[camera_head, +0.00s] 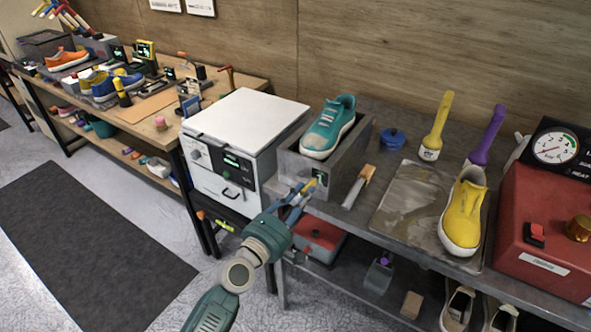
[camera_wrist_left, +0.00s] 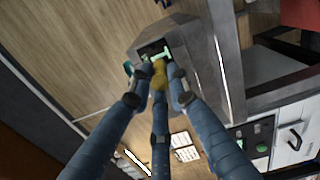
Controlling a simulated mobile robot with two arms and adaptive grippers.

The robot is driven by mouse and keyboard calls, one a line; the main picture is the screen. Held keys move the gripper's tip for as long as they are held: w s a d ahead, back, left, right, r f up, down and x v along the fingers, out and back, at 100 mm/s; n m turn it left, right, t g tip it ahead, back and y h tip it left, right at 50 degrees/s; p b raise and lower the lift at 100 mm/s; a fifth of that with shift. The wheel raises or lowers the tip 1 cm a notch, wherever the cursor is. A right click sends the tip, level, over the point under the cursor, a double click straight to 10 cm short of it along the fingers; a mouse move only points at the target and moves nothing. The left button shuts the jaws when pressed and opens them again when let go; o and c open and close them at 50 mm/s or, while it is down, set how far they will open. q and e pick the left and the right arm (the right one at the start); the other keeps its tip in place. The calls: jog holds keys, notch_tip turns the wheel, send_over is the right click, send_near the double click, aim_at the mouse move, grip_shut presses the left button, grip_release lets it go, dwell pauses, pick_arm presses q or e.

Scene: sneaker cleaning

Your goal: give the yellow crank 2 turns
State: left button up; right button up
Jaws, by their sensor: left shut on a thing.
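The yellow crank (camera_head: 309,187) is on the front face of a grey box (camera_head: 362,150) that holds a teal sneaker (camera_head: 328,128). In the left wrist view, the crank's yellow part (camera_wrist_left: 159,72) shows between my blue fingertips, in front of a dark panel with a green part. My left gripper (camera_head: 302,190) reaches up to the box front from below and is shut on the crank. The fingers partly hide the crank, so its exact angle is hard to tell. My right gripper is not in view.
A white machine (camera_head: 245,125) stands close on the left of the box. A brush (camera_head: 358,186) lies to the right, before a worn mat (camera_head: 395,215) and a yellow sneaker (camera_head: 463,215). A red machine (camera_head: 550,225) stands farther right. A red box (camera_head: 318,236) sits on the lower shelf.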

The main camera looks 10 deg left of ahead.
pick_arm(q)
jog(key=shift+f+b, duration=0.55)
jog(key=shift+f, duration=0.3)
jog(key=shift+a+r, duration=0.1)
jog(key=shift+w+a+f+b, duration=0.15)
jog(key=shift+a+f+b, duration=0.1)
jog(key=shift+f+b, duration=0.6)
jog(key=shift+r, duration=0.1)
